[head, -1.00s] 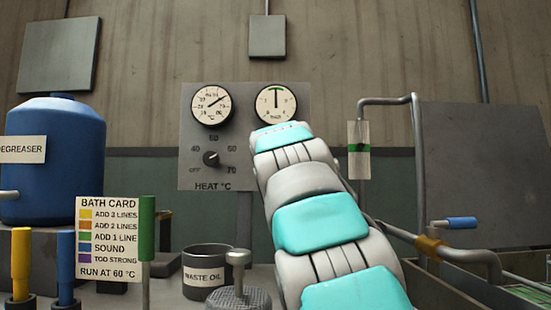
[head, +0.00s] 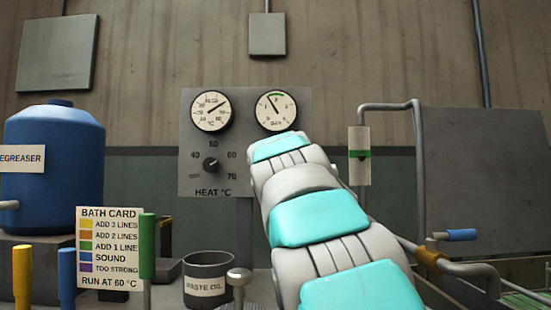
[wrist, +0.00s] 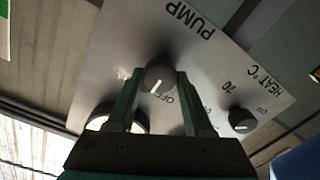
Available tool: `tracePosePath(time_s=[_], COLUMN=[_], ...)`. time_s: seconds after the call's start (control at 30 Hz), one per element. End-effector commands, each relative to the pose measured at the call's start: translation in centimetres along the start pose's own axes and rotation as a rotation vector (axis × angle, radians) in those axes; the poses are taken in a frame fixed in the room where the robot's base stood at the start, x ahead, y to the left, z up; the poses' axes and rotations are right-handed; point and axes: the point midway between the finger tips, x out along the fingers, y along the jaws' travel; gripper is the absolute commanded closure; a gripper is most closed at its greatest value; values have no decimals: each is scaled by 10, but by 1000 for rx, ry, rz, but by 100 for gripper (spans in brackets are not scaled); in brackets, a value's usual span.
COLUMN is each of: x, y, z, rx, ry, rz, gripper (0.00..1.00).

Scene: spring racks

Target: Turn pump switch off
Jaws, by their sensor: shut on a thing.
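The pump switch (wrist: 157,74) is a dark round knob on the grey panel (wrist: 105,60), below the word PUMP in the wrist view. My gripper (wrist: 158,82) is shut on it, with one green finger on each side. The knob's white mark points down and slightly left in the wrist view, close beside the OFF label; I cannot tell if it lines up exactly. In the head view my arm hides the pump switch and my gripper.
The heat knob (head: 211,165) sits on the same panel, left of my arm. Two gauges are above: a temperature gauge (head: 211,111) and a pressure-like gauge (head: 275,111). A waste oil can (head: 208,280), bath card (head: 108,246) and blue degreaser tank (head: 55,180) stand left; pipes (head: 385,106) are right.

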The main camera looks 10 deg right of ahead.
Motion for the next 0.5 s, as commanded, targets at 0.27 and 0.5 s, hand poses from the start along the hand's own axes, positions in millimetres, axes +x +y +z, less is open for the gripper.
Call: tracePosePath(time_s=[0.27, 0.5], x=[0, 0], y=[0, 0], z=[-3, -2], rx=[-249, -412], ry=[-7, -13], rz=[-2, -1], gripper=[100, 100])
